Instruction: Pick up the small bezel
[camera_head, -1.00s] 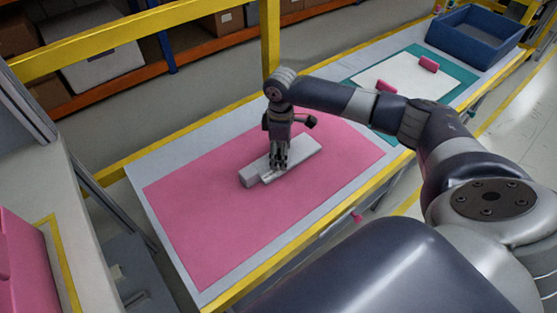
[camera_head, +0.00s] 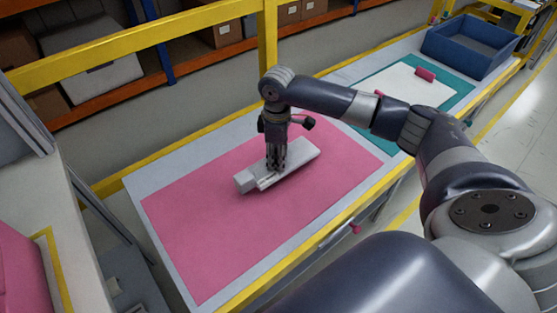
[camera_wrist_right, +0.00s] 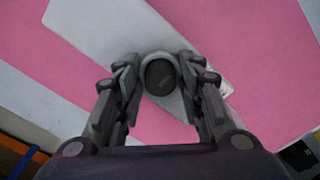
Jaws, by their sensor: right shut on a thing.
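My right gripper (camera_head: 276,168) points straight down at the long light-grey dashboard module (camera_head: 298,154) on the pink mat. In the right wrist view, my right gripper (camera_wrist_right: 160,85) has its fingers on both sides of a small round piece with a grey rim and dark face, seemingly the small bezel (camera_wrist_right: 160,76). The gripper is shut on it. The module (camera_wrist_right: 100,40) lies behind and under the piece. In the head view the fingers hide the bezel, so I cannot tell whether it touches the module. My left gripper is not in view.
The pink mat (camera_head: 205,235) has clear room around the module. A teal mat (camera_head: 448,97) with a white sheet (camera_head: 408,85) and a pink block (camera_head: 425,74) lies farther right. A blue bin (camera_head: 470,45) stands beyond. A yellow post (camera_head: 267,40) rises behind the table.

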